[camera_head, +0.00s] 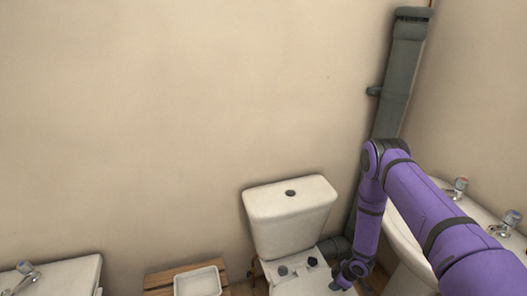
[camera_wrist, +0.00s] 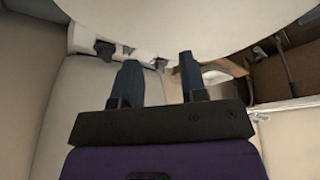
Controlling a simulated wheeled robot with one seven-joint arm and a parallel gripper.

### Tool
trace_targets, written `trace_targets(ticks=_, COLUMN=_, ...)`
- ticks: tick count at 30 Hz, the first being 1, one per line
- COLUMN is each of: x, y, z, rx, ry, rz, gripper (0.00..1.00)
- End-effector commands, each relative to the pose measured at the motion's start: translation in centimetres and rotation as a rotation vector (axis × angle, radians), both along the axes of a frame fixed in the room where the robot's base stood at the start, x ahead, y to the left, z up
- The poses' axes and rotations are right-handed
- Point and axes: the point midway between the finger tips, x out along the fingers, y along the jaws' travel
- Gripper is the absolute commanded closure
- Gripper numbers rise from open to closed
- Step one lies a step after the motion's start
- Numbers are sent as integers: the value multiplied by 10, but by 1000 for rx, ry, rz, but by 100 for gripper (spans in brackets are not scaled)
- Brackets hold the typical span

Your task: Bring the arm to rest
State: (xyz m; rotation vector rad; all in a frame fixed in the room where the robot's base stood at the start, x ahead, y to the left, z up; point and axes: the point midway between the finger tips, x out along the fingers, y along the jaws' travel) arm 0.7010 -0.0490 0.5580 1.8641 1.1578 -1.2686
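My purple arm (camera_head: 425,205) reaches in from the lower right of the head view and bends down at the elbow. My gripper (camera_head: 342,280) is low, at the right side of the toilet (camera_head: 288,215), near its seat area. In the wrist view my gripper (camera_wrist: 158,70) shows two dark fingers held apart, with nothing gripped between them. The white toilet fills the top of that view, close beyond the fingertips. I cannot tell whether the fingertips touch it.
Sinks with taps stand at the right (camera_head: 410,240) and lower left (camera_head: 62,278). A wooden stand (camera_head: 158,281) holds a white tray (camera_head: 198,267) left of the toilet. A grey pipe (camera_head: 398,85) runs down the corner behind my arm. The wall area above the toilet is clear.

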Motion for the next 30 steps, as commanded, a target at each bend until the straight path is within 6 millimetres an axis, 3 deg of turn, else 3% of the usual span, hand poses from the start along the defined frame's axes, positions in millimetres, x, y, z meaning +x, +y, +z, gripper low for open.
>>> trace_targets(ticks=11, x=34, y=-7, z=42, rx=-44, ry=-30, rz=-42, gripper=61)
trace_targets(ticks=17, x=58, y=-13, z=80, rx=-78, ry=-51, rz=-82, gripper=61)
trace_targets(ticks=23, x=90, y=-23, z=146, rx=-130, ry=-84, rz=-153, gripper=61)
trace_targets(ticks=30, x=120, y=-36, z=250, rx=-194, ry=-125, rz=-271, gripper=61)
